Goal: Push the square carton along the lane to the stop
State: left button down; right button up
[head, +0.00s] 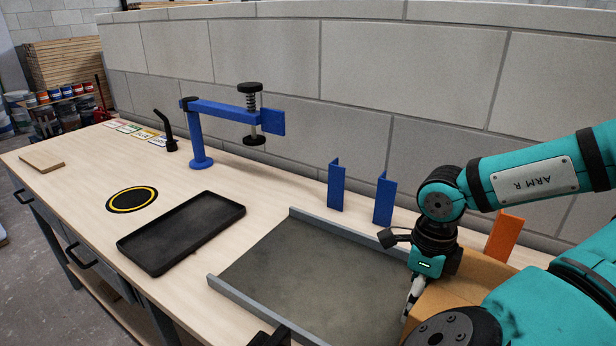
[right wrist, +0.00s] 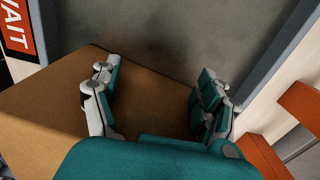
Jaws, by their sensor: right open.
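The brown square carton (head: 478,277) is at the lower right in the head view, partly hidden by my right arm. In the right wrist view the carton (right wrist: 50,105) fills the left and middle. The grey lane (head: 315,262) has a low rail along each side and stretches left from the carton. My right gripper (head: 412,298) is at the carton's left edge. In the right wrist view its fingers (right wrist: 158,100) are spread apart over the carton, with nothing between them; contact is unclear. I cannot make out the stop.
Blue battens (head: 337,187) and an orange one (head: 503,237) stand by the wall-side rail. A black tray (head: 182,232), a blue clamp stand (head: 198,140) and a yellow-ringed disc (head: 132,199) are farther left. A "WAIT" sign (right wrist: 20,28) shows in the right wrist view. The visible lane is clear.

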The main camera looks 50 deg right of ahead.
jog(key=shift+s+d, duration=0.15)
jog(key=shift+s, duration=1.1)
jog(key=shift+w, duration=0.2)
jog(key=shift+w, duration=0.65)
jog(key=shift+w+r, duration=0.1)
jog(key=shift+w, duration=0.1)
notch_tip(320, 180, up, 14)
jog(key=p, duration=1)
jog(key=shift+p, duration=0.4)
